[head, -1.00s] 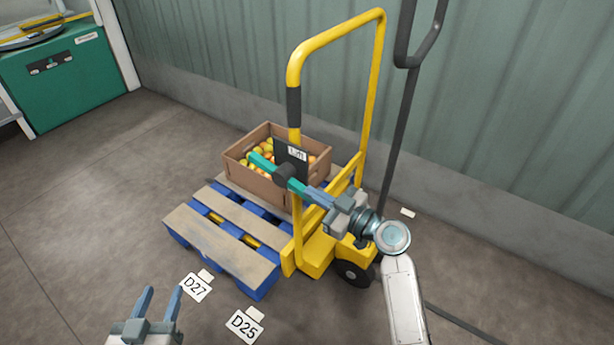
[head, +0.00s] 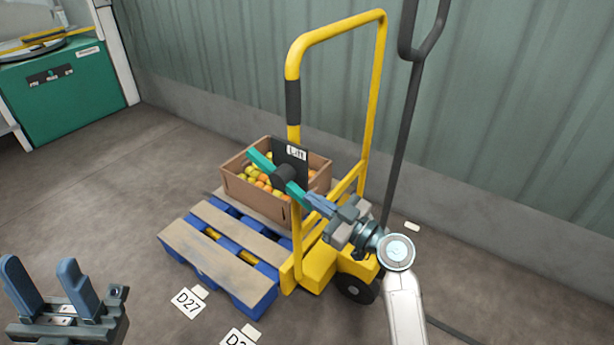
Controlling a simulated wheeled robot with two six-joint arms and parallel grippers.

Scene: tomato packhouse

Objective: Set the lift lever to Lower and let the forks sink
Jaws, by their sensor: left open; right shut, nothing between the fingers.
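The yellow lift truck (head: 370,100) stands by the wall. Its dark plate (head: 290,155) carries a label reading "Lift". The teal lift lever (head: 262,162) turns on a dark round hub and slants from upper left to lower right. My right gripper (head: 312,200) is shut with nothing between its fingers, its tips at the lever's lower right end; whether they touch is unclear. The forks are mostly hidden under a blue pallet with wooden slats (head: 222,262), so their height is hard to tell. My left gripper (head: 45,285) is open and empty at the lower left.
A cardboard crate (head: 240,190) of tomatoes sits on the pallet. A dark tow handle (head: 404,120) rises at right. A green cabinet (head: 65,90) stands at back left. Floor left of the pallet is clear.

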